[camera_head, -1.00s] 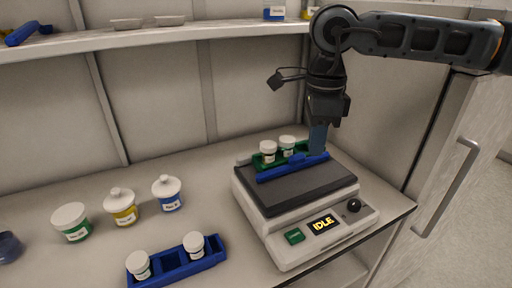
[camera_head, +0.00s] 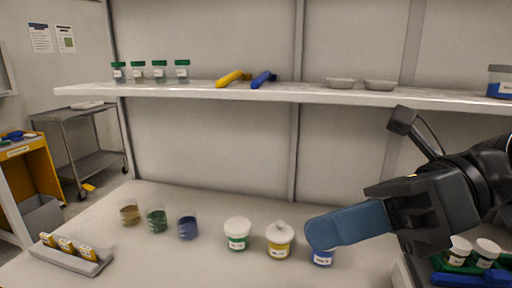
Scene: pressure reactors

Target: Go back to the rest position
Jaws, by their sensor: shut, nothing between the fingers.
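My gripper (camera_head: 314,235) comes in from the right on my dark arm. Its blue fingers are shut together, point left and hold nothing. In the picture they overlap the lid of a jar with a blue label (camera_head: 322,258), hiding most of that jar; whether they touch cannot be told. The gripper is left of the green rack (camera_head: 457,267), which holds white-capped vials (camera_head: 459,248), and the blue rack or bar (camera_head: 470,279) at the right edge.
A white jar with a green label (camera_head: 237,236) and one with a yellow label (camera_head: 279,243) stand on the bench. Small cups (camera_head: 157,220) and a grey holder (camera_head: 60,259) are further left. A shelf (camera_head: 200,90) with bottles, tools and dishes runs behind. A cart (camera_head: 95,165) stands far left.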

